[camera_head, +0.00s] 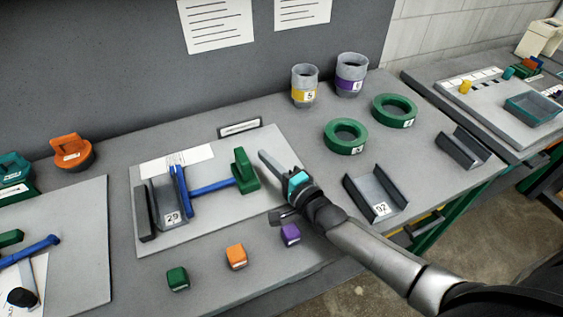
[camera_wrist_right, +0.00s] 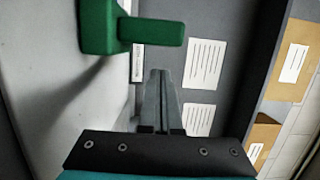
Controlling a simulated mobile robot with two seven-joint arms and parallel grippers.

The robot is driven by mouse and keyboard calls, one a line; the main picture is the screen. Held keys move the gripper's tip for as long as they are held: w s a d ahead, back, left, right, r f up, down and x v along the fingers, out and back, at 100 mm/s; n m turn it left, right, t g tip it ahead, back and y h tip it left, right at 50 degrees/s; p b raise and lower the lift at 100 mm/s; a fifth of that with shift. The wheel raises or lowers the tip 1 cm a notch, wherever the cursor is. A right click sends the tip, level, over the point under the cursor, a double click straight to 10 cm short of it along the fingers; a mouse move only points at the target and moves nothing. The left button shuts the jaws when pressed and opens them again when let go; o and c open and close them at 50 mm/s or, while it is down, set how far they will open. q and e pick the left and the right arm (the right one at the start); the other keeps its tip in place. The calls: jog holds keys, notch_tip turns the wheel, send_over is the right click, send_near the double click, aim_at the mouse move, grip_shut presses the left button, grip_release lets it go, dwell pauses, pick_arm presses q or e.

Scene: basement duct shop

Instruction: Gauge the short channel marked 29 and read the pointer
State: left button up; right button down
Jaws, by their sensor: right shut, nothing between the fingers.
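The short grey channel marked 29 (camera_head: 173,217) lies on a light grey board (camera_head: 225,222). A blue gauge (camera_head: 212,187) with a crossbar and rod stands against its right side; I cannot tell whether they touch. The rod runs right to a green handle block (camera_head: 245,170), which also shows in the wrist view (camera_wrist_right: 100,28). My right gripper (camera_head: 266,158) is shut and empty, just right of the green handle and apart from it; its closed fingers show in the wrist view (camera_wrist_right: 160,95). No pointer reading is legible. My left gripper is not in view.
A white card (camera_head: 178,160) lies behind the gauge. Green, orange and purple cubes (camera_head: 237,256) sit along the front. Another channel marked 92 (camera_head: 375,195), green rings (camera_head: 346,136) and grey cups (camera_head: 304,86) stand to the right. A second board (camera_head: 75,240) is at left.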

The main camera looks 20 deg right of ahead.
aim_at(243, 170)
jog(key=shift+s+a+r, duration=0.1)
jog(key=shift+a, duration=0.75)
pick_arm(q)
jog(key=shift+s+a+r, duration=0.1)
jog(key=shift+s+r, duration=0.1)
pick_arm(e)
jog(key=shift+a, duration=0.25)
pick_arm(q)
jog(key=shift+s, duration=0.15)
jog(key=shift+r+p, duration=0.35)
jog(key=shift+p, duration=0.15)
pick_arm(e)
jog(key=shift+a, duration=2.1)
jog(key=shift+s, duration=0.1)
pick_arm(q)
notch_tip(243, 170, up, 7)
jog(key=p, duration=0.7)
pick_arm(e)
notch_tip(243, 170, up, 20)
jog(key=shift+d, duration=0.2)
